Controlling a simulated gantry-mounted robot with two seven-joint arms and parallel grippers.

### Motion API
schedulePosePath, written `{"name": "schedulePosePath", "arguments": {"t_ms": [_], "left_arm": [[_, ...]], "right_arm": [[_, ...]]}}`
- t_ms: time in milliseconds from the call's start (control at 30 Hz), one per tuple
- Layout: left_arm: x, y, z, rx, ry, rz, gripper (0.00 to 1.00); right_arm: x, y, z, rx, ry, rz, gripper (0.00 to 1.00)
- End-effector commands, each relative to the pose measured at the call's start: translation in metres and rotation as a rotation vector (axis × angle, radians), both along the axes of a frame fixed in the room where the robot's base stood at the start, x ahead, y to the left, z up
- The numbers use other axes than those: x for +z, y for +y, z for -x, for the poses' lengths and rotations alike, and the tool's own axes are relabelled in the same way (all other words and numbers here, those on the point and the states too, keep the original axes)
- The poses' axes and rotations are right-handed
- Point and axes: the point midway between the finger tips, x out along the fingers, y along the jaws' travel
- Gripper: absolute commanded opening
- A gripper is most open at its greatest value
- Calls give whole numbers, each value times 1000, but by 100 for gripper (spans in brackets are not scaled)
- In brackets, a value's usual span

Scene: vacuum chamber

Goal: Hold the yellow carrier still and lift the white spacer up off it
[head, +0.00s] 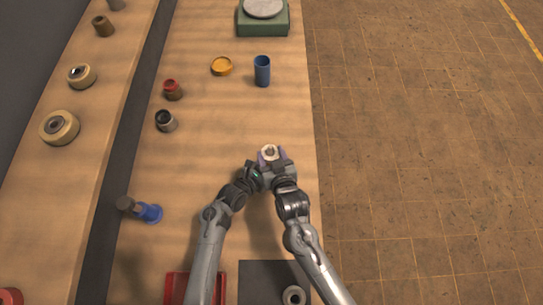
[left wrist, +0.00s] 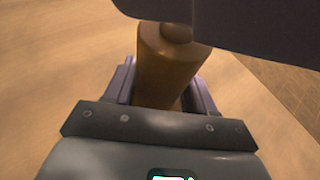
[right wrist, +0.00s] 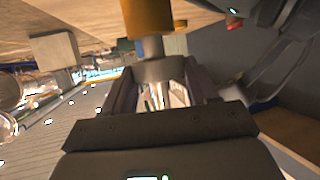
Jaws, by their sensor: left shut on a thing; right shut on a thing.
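The white spacer (head: 270,151) shows in the head view as a small pale ring between the purple fingers of my right gripper (head: 271,156). In the right wrist view the spacer (right wrist: 160,71) looks grey and sits between the fingers, which are shut on it. The yellow carrier (right wrist: 146,16) lies past it, with a narrower stub reaching toward the spacer; I cannot tell whether the stub is still inside it. In the left wrist view the carrier (left wrist: 165,72) stands between the purple fingers of my left gripper (left wrist: 160,88), which is shut on it.
A blue cup (head: 262,71), a yellow dish (head: 221,66), a red part (head: 172,90) and a dark cup (head: 166,121) stand farther up the bench. A blue part (head: 149,213) lies at left. A red tray (head: 178,286) and dark mat (head: 258,276) are near. The bench's right edge is close.

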Motion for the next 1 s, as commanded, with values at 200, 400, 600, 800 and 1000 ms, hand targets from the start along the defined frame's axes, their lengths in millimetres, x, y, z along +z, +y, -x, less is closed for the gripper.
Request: {"name": "schedulePosePath", "arguments": {"t_ms": [200, 400, 600, 800, 1000], "left_arm": [[-2, 1, 1, 1, 4, -1, 27], [-2, 1, 1, 1, 4, -1, 27], [-2, 1, 1, 0, 4, -2, 27], [-2, 1, 1, 0, 4, -2, 27], [-2, 1, 1, 0, 4, -2, 27]], "right_arm": [[14, 0, 0, -1, -1, -2, 29], [26, 0, 0, 0, -1, -1, 29], [38, 0, 0, 0, -1, -1, 29], [49, 0, 0, -1, -1, -1, 29], [62, 0, 0, -1, -1, -2, 29]]}}
